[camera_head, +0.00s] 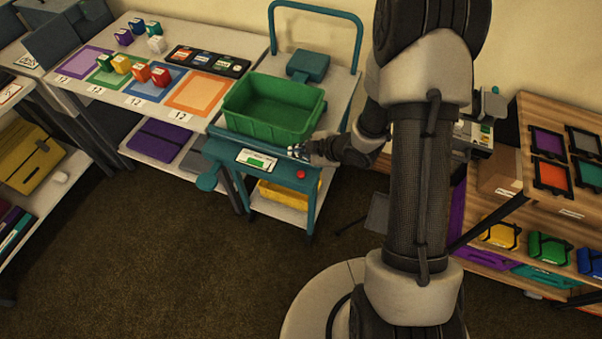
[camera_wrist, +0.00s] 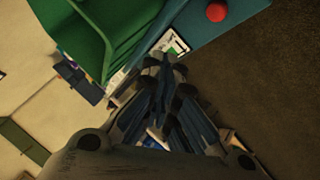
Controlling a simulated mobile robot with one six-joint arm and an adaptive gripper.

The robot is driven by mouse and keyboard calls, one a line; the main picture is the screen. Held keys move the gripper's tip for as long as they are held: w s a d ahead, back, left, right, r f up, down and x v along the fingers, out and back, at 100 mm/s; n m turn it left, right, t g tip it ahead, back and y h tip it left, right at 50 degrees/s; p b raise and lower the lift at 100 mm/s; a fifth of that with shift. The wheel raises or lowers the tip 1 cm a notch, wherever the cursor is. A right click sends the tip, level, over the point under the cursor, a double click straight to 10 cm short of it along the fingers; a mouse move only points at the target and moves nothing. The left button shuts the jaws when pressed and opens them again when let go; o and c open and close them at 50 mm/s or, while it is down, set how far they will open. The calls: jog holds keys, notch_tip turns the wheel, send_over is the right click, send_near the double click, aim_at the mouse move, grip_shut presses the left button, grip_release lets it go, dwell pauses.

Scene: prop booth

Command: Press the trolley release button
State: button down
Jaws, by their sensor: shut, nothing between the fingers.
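The trolley (camera_head: 313,179) is teal and stands against the table. A red round button (camera_head: 300,174) sits on its front panel, to the right of a white label with a green patch (camera_head: 257,160). The button also shows in the wrist view (camera_wrist: 216,12), near the top edge and apart from my fingers. My gripper (camera_head: 298,150) is just above the trolley's front edge, a little behind the button and beside the green crate. In the wrist view my gripper (camera_wrist: 165,62) is shut and empty, its fingertips near the label.
A green crate (camera_head: 270,109) sits on the trolley, close to my gripper. The trolley's handle (camera_head: 315,7) rises behind it. A table (camera_head: 150,35) with coloured blocks and mats is at left. A wooden shelf (camera_head: 525,190) stands at right. The floor (camera_head: 180,260) in front is clear.

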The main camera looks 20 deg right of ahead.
aim_at(299, 175)
notch_tip(299, 175, down, 8)
jog(key=b, duration=0.6)
dwell(1.1)
jog(key=shift+f+b, duration=0.4)
jog(key=shift+b, duration=0.15)
jog(key=shift+f+b, duration=0.4)
jog(key=shift+f, duration=0.05)
dwell(0.4)
jog(key=shift+r, duration=0.1)
jog(key=shift+r+p, duration=0.7)
jog(key=shift+r, duration=0.1)
jog(key=shift+r+p, duration=2.05)
jog(key=shift+r, duration=0.45)
